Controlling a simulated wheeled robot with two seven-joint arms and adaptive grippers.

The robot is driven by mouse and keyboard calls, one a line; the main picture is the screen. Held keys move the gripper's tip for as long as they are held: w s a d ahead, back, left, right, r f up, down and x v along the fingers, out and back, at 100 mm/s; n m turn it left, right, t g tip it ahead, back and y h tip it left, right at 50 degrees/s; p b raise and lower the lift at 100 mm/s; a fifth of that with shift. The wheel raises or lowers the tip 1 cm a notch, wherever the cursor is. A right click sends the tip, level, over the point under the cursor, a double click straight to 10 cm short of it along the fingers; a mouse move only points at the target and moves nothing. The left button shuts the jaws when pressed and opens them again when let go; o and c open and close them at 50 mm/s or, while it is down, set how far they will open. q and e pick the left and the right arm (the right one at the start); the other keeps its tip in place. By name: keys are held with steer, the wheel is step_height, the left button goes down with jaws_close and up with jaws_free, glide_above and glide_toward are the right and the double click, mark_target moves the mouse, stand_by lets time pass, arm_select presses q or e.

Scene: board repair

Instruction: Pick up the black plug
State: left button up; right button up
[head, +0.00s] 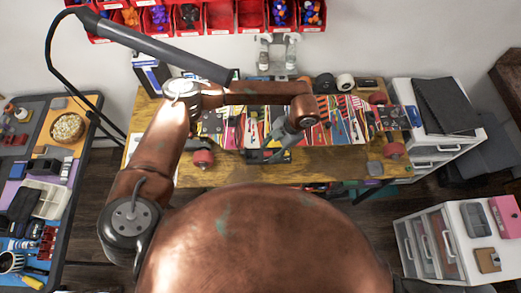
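My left arm reaches over the wooden workbench (330,172), and its gripper (281,152) points down at the bench's front middle, over the edge of a colourful skateboard deck (322,128). The gripper is small and dark here, so I cannot tell whether its fingers are open or shut, or whether they hold anything. A dark object (262,157) shows right beside the fingertips; I cannot tell what it is. I cannot make out the black plug with certainty. My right gripper is not in view.
The deck has red wheels (203,158) at its ends. A small grey block (374,168) lies at the bench's front right. Red bins (220,16) hang on the back wall. A cluttered side table (88,104) stands left, and white drawer units (428,246) stand right.

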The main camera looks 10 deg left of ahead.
mark_target(255, 154)
arm_select(q)
steer(key=shift+w+a+r+y, duration=0.2)
steer(key=shift+w+a+y, duration=0.1)
steer(key=shift+w+a, duration=0.35)
steer(key=shift+a+f, duration=0.2)
steer(key=shift+a, duration=0.15)
steer(key=shift+p+x, duration=0.3)
steer(key=shift+x, duration=0.55)
steer(key=x, duration=0.2)
steer(key=p+x, duration=0.1)
steer(key=x, duration=0.1)
steer(key=shift+s+a+r, duration=0.1)
steer(key=shift+a, duration=0.35)
steer(key=shift+a+f, duration=0.15)
steer(key=shift+f, duration=0.25)
jaws_close()
